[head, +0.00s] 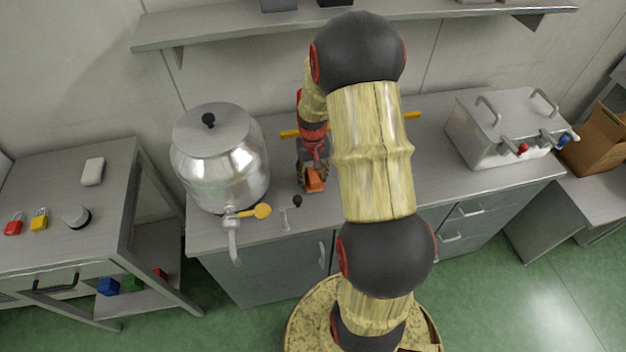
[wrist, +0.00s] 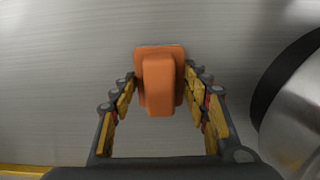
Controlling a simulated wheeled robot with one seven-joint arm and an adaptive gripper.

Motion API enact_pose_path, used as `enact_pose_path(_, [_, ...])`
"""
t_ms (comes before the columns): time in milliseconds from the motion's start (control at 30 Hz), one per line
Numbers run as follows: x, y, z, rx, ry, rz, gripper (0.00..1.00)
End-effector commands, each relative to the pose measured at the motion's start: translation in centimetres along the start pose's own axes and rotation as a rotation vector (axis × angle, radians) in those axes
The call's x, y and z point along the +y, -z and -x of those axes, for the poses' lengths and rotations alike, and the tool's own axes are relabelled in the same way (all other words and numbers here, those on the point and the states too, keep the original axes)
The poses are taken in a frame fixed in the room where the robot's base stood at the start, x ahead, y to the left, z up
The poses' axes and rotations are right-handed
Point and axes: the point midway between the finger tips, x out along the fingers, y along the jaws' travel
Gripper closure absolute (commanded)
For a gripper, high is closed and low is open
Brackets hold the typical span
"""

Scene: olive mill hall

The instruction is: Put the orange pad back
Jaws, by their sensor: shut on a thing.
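The orange pad (head: 314,183) is at the end of my gripper (head: 311,172), over the left part of the steel counter. In the wrist view the orange pad (wrist: 160,85) is a block with a wider plate, between the two fingertips of my gripper (wrist: 162,80). The gripper is shut on it. I cannot tell whether the pad touches the counter (wrist: 60,70) or hangs just above it.
A large steel vat (head: 222,165) with a yellow-handled tap (head: 262,211) stands close left of my gripper. A small black-knobbed lever (head: 297,202) is near the front edge. A yellow bar (head: 412,115) lies behind my arm. A steel box (head: 500,128) stands right.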

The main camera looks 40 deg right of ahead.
Motion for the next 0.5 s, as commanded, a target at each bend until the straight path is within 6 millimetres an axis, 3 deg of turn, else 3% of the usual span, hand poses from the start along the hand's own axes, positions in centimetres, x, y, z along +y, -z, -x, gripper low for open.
enact_pose_path(67, [0.01,0.05,-0.93,0.001,0.000,0.000,0.81])
enact_pose_path(500, [0.02,0.06,-1.41,0.002,0.000,0.000,0.81])
